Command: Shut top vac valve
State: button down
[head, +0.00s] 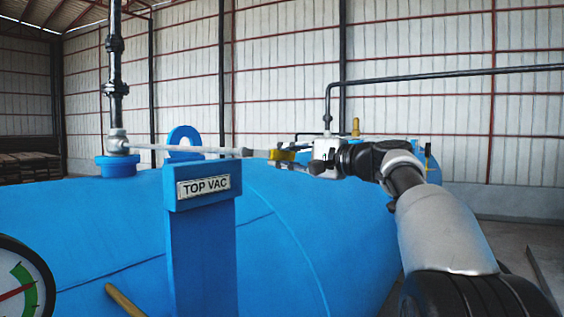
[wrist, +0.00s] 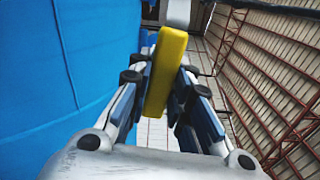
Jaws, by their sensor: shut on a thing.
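The top vac valve (head: 117,141) sits at the foot of a dark vertical pipe, on a blue stub on top of the blue tank, at the left in the head view. The lever ends in a yellow grip (head: 281,155). My gripper (head: 298,162) reaches in from the right and is shut on this grip. In the wrist view the yellow grip (wrist: 166,70) stands between my fingers (wrist: 165,100), which hide part of its sides.
The blue tank (head: 300,225) fills the lower middle. A blue lifting lug (head: 184,138) stands behind the sign close to the lever. A gauge (head: 22,285) is at lower left. Another pipe with a small yellow-topped fitting (head: 355,127) stands behind my gripper.

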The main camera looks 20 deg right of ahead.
jog(key=shift+r+n, duration=0.8)
jog(key=c, duration=1.4)
grip_release()
jog(key=shift+c, duration=0.2)
jog(key=shift+d, duration=0.1)
jog(key=v, duration=1.2)
